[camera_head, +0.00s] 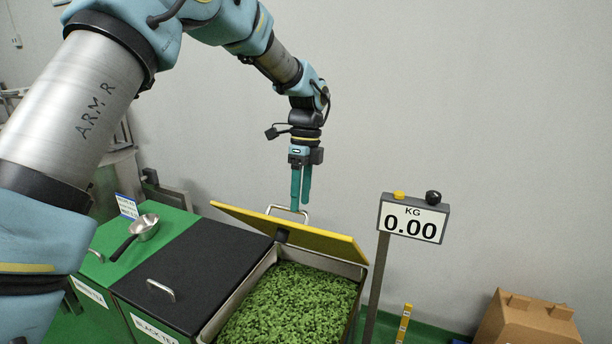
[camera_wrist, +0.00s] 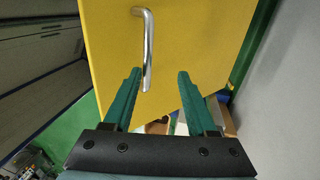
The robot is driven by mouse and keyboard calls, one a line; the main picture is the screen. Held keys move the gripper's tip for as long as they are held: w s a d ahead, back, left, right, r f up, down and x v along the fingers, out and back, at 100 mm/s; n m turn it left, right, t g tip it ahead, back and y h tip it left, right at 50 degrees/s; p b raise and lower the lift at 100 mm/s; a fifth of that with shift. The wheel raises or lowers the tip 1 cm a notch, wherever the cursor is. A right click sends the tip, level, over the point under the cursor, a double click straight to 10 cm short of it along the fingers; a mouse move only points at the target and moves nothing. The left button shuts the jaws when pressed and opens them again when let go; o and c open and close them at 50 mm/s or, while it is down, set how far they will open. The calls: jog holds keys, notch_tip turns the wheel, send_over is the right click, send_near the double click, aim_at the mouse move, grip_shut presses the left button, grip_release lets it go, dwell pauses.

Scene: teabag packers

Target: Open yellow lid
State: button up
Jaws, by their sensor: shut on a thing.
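Green tea leaves (camera_head: 285,300) show inside the open bin. A metal handle (camera_head: 287,208) stands on the far side of the lid. My gripper (camera_head: 300,205) points down at that handle, its teal fingers shut on it. In the wrist view the yellow lid (camera_wrist: 195,50) fills the middle, and the handle (camera_wrist: 149,45) reaches down between my fingers (camera_wrist: 158,85). The exact contact is hard to see.
Left of the bin is a closed black lid (camera_head: 190,265) with a handle, then a green lid (camera_head: 110,235) with a metal scoop (camera_head: 145,226) on it. A scale display (camera_head: 412,218) reading 0.00 KG stands close on the right. A cardboard box (camera_head: 530,322) is at far right.

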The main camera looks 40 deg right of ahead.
jog(key=shift+w+d+r, duration=0.4)
jog(key=shift+d+r, duration=0.3)
jog(key=shift+r, duration=0.05)
jog(key=shift+w+d+r, duration=0.4)
jog(key=shift+d+r, duration=0.25)
jog(key=shift+r, duration=0.05)
